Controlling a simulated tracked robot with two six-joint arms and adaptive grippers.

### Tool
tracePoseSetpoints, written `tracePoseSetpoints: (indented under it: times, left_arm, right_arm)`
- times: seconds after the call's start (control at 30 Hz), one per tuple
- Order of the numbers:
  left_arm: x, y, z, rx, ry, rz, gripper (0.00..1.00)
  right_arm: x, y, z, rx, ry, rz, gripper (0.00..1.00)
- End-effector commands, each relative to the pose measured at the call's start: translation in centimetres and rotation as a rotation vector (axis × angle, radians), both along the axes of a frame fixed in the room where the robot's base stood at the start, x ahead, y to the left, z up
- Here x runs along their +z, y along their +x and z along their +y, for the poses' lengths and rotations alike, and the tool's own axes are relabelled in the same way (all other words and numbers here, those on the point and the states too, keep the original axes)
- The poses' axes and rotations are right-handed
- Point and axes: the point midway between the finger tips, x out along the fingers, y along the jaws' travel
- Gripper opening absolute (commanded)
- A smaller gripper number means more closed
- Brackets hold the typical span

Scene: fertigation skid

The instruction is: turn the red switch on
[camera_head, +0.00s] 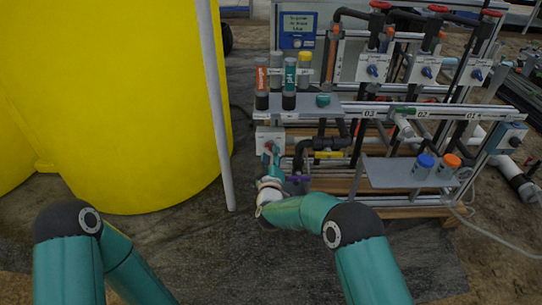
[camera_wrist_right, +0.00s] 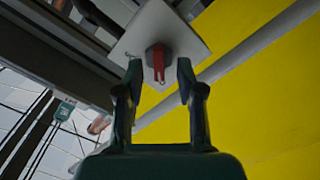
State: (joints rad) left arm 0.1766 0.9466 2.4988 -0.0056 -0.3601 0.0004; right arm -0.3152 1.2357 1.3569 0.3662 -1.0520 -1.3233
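The red switch (camera_wrist_right: 158,58) is a red handle on a pale square plate (camera_wrist_right: 178,27) in the right wrist view. In the head view its light box (camera_head: 264,134) sits at the left end of the skid, under the shelf, and the switch is mostly hidden by my gripper. My right gripper (camera_wrist_right: 158,74) is open, with one finger on each side of the red handle and visible gaps. In the head view the right gripper (camera_head: 272,158) is right at the box. My left arm shows at the lower left, but its gripper is out of view.
A large yellow tank (camera_head: 120,100) and a pale upright pole (camera_head: 214,110) stand left of the switch box. A shelf (camera_head: 265,114) with several tubes is above it. A yellow-handled valve (camera_head: 328,155) and a lower shelf (camera_head: 390,173) with blue and orange caps lie right.

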Motion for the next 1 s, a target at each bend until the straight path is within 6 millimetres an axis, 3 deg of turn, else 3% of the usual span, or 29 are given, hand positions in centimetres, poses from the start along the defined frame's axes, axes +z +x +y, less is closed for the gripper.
tracePoseSetpoints:
  times: [0.2,0.53,0.57,0.77,1.0]
  left_arm:
    - [-0.5,0.0,0.0,0.0,0.0,0.0,0.42]
    - [-0.5,0.0,0.0,0.0,0.0,0.0,0.42]
    - [-0.5,0.0,0.0,0.0,0.0,0.0,0.42]
    - [-0.5,0.0,0.0,0.0,0.0,0.0,0.42]
    - [-0.6,0.0,0.0,0.0,0.0,0.0,0.42]
  right_arm:
    - [-0.1,1.5,0.0,0.001,0.0,0.001,0.38]
    - [0.0,1.8,0.1,0.001,0.0,0.0,0.38]
    - [0.0,1.8,0.1,0.001,0.0,0.0,0.36]
    - [0.0,1.8,0.1,0.001,0.0,0.0,0.03]
    - [0.0,1.8,0.0,0.001,0.002,0.001,0.0]
